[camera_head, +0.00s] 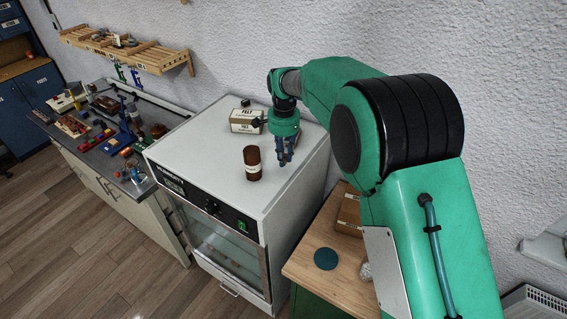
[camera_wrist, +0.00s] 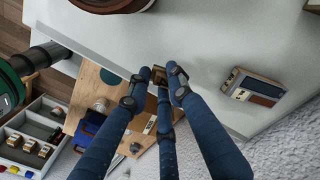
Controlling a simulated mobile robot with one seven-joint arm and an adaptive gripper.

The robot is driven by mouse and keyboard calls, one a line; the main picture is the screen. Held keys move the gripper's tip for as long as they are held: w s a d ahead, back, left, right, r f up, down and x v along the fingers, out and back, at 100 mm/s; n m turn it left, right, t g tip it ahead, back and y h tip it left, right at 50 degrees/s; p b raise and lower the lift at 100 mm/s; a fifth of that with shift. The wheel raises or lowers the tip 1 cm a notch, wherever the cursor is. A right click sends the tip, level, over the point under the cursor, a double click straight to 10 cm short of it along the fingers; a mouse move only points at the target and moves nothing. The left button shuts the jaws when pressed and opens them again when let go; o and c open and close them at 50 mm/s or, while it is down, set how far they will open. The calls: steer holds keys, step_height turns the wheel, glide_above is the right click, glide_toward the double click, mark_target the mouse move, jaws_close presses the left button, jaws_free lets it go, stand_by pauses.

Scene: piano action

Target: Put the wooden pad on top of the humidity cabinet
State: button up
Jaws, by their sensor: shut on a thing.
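The humidity cabinet (camera_head: 205,150) is a white box with a dark control strip and a glass door at its front. My gripper (camera_head: 284,161) points down over the right part of its top. In the wrist view my gripper (camera_wrist: 158,74) is shut on a small brown block, which looks like the wooden pad (camera_wrist: 158,79). The fingers cover most of it. In that view it shows close to the cabinet's right edge; I cannot tell whether it touches the top.
A brown bottle (camera_head: 252,163) and a box marked FELT (camera_head: 246,120) stand on the cabinet top. A small blue-and-brown block (camera_wrist: 255,88) lies there too. A lower wooden table (camera_head: 325,285) with a dark round disc (camera_head: 326,258) stands to the right. The top's front left is clear.

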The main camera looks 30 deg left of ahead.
steer(key=shift+f, duration=1.6)
steer(key=shift+f, duration=0.15)
steer(key=o, duration=0.8)
step_height(320, 180, up, 12)
steer(key=shift+w+r, duration=0.1)
steer(key=shift+r, duration=0.1)
